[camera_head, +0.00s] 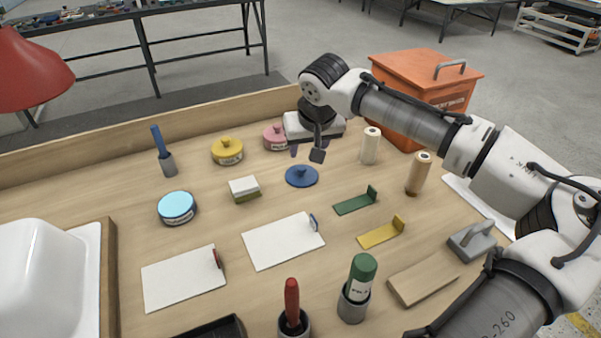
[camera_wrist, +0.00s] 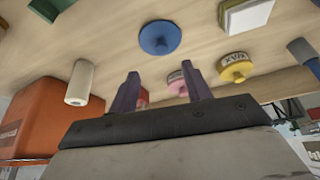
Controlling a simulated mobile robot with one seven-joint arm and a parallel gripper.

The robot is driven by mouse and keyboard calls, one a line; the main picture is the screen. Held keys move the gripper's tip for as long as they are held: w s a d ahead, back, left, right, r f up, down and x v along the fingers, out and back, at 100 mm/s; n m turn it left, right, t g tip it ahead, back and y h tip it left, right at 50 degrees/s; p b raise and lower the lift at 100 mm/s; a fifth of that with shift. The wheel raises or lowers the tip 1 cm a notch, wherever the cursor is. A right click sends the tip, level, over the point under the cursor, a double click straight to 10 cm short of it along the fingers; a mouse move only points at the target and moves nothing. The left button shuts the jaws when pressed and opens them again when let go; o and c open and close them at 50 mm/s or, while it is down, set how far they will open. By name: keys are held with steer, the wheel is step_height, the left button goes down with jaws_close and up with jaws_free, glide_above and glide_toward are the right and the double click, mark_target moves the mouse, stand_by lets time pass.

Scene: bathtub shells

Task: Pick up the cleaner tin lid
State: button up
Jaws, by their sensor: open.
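A loose blue round lid with a small knob on top (camera_head: 302,176) lies flat on the workbench, and I take it for the cleaner tin lid. It also shows in the wrist view (camera_wrist: 160,38), beyond my fingertips. A light blue round tin without a knobbed lid (camera_head: 177,207) stands to its left; its label is too small to read. My gripper (camera_head: 306,153) is open and empty, above and just behind the lid. In the wrist view its two purple fingers (camera_wrist: 162,88) stand well apart with nothing between them, and the lid is not touched.
Yellow (camera_head: 228,151) and pink (camera_head: 275,138) lidded tins stand behind, the pink one close to my gripper. A white-and-green block (camera_head: 244,189) lies left of the lid. Cream (camera_head: 370,147) and tan (camera_head: 418,175) rollers stand right. An orange bin (camera_head: 410,90) is behind.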

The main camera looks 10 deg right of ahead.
mark_target(302, 167)
steer(key=x, duration=0.7)
steer(key=p+x, duration=0.1)
steer(key=x, duration=0.2)
steer(key=shift+w+a+f, duration=0.1)
steer(key=shift+w+f, duration=0.05)
steer(key=shift+w, duration=0.2)
jaws_close()
